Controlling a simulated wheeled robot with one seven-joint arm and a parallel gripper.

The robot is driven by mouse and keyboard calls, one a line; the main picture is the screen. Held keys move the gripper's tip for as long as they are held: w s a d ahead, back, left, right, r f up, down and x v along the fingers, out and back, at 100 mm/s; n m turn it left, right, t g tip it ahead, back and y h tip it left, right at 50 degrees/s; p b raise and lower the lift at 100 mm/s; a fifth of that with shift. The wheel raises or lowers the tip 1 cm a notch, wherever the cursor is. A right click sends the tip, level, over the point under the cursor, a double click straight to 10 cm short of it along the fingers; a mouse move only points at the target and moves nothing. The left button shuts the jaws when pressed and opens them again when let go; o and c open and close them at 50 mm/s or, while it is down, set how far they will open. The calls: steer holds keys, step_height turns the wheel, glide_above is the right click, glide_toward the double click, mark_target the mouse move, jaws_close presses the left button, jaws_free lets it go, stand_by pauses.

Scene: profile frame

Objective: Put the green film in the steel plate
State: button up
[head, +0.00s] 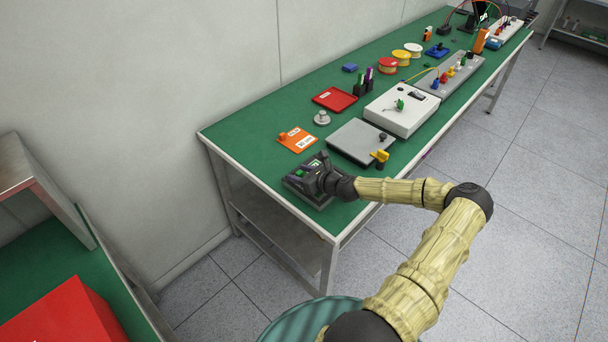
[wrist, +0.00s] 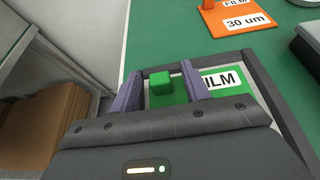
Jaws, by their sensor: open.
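The green film (wrist: 220,82) lies in a dark-rimmed grey tray (wrist: 275,100) at the near end of the bench. It has a white label reading "FILM" and a green block-shaped knob (wrist: 160,83). My gripper (wrist: 160,90) is open over it, with one purple-grey finger on each side of the knob. I cannot tell whether the fingers touch the knob. My gripper body hides much of the film and tray. In the head view my gripper (head: 314,178) covers part of the tray. The flat grey steel plate (head: 358,141) lies just beyond, to the upper right.
An orange film (head: 297,140) labelled "30 um" lies beyond the tray. A round metal weight (head: 322,118), a red tray (head: 335,99) and a white instrument (head: 401,110) stand further along. A yellow-topped knob (head: 380,156) stands at the plate's front corner.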

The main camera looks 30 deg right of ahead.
steer(key=b+v, duration=0.2)
steer(key=v, duration=1.5)
steer(key=shift+s, duration=0.2)
steer(key=s+a+f+n+g+p, duration=0.1)
steer(key=s+a+f+n+g, duration=0.15)
steer(key=a+n+g, duration=0.4)
steer(key=s+a+f+n+g+p, duration=0.1)
steer(key=s+a+n+g, duration=0.2)
steer(key=a+n, duration=0.6)
steer(key=s+a+r+n+h, duration=0.2)
steer(key=s+a+r+n, duration=0.1)
steer(key=r+n, duration=0.5)
steer(key=s+a+r+n+h+p, duration=0.1)
steer(key=s+a+r+n+h, duration=0.1)
steer(key=r+n, duration=0.6)
steer(key=shift+s+a+r+h, duration=0.3)
steer(key=shift+s+a+r, duration=0.45)
steer(key=shift+a, duration=0.4)
steer(key=shift+f+n+g, duration=0.1)
steer(key=shift+n+g, duration=0.15)
